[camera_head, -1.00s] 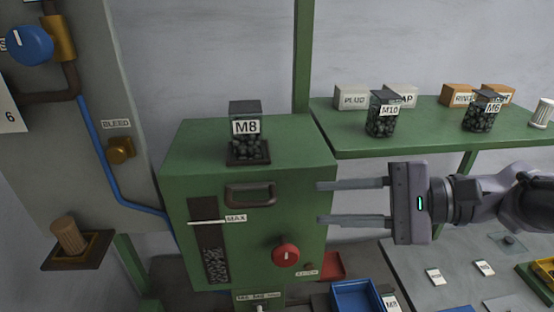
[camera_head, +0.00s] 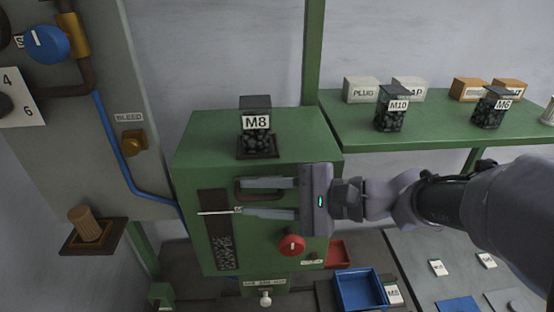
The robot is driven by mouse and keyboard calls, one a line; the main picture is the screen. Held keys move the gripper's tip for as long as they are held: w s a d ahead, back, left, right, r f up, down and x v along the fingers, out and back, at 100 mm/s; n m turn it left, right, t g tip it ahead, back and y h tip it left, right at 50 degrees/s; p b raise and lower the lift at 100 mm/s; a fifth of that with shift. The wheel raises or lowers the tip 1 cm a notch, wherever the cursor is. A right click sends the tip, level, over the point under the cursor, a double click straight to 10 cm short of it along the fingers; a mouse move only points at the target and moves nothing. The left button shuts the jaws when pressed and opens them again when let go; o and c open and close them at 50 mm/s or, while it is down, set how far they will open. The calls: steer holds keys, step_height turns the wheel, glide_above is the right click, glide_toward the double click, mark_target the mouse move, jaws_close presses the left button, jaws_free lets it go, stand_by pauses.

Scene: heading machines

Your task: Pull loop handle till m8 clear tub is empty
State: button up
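The clear M8 tub (camera_head: 256,138) stands upright on top of the green machine (camera_head: 205,150), with dark pieces inside filling much of it. The dark loop handle (camera_head: 238,192) is on the machine's front face and is partly hidden behind my gripper's fingers. My gripper (camera_head: 238,197) comes in from the right with its two fingers apart. The upper finger crosses in front of the handle and the lower finger lies just below it. I cannot tell whether the fingers touch the handle. Nothing shows held between them.
A red knob (camera_head: 292,245) sits below my gripper. A dark slot with a white pointer (camera_head: 220,212) is left of the fingers. The M10 tub (camera_head: 390,110) and M6 tub (camera_head: 490,108) stand on a green shelf at right. A blue bin (camera_head: 360,290) is below.

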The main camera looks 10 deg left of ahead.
jaws_close()
steer(key=shift+d, duration=0.1)
steer(key=shift+s+f, duration=0.1)
stand_by(1.0)
